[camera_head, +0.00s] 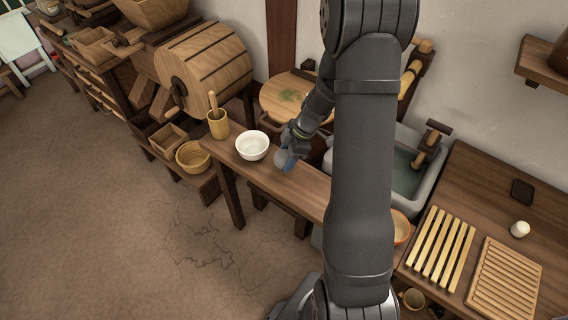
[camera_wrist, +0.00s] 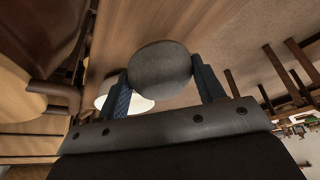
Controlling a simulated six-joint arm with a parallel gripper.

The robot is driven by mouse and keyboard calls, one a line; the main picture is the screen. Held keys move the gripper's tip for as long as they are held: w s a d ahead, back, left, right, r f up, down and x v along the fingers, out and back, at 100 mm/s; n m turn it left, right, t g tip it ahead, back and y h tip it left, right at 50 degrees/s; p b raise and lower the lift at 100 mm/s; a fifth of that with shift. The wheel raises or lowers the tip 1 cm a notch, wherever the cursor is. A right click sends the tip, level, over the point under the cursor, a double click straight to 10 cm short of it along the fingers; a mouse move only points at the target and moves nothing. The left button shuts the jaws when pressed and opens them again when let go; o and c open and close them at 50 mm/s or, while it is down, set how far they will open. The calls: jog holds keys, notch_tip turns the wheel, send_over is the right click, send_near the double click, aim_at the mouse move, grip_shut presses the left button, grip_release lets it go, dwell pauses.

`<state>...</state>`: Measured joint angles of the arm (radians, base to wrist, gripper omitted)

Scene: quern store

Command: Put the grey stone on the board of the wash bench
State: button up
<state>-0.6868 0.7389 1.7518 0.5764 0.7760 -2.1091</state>
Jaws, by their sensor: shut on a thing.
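The grey stone (camera_wrist: 160,64) is round and smooth, between the two blue fingers of my gripper (camera_wrist: 163,84) in the wrist view. My gripper is shut on it. In the head view my gripper (camera_head: 288,160) is over the narrow wooden bench, just right of the white bowl; the stone shows there as a small grey patch (camera_head: 281,156). I cannot tell whether the stone touches the bench top. The wash bench (camera_head: 482,178) is at the right, with a stone sink, a slatted rack (camera_head: 441,248) and a ridged board (camera_head: 505,281).
The white bowl (camera_head: 252,146) and a wooden mortar with pestle (camera_head: 218,124) stand on the narrow bench (camera_head: 305,188). An orange-rimmed bowl (camera_head: 401,228) is partly behind my arm. A white cup (camera_head: 519,229) and a dark square (camera_head: 522,192) lie on the wash bench.

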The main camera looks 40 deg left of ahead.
aim_at(283, 163)
jog(key=shift+s+a+f, duration=0.15)
jog(key=shift+a+f, duration=0.25)
jog(key=shift+a, duration=0.15)
jog(key=shift+f, duration=1.95)
jog(key=o, duration=1.2)
jog(key=shift+f, duration=0.15)
jog(key=v, duration=1.2)
jog(key=shift+a, duration=0.1)
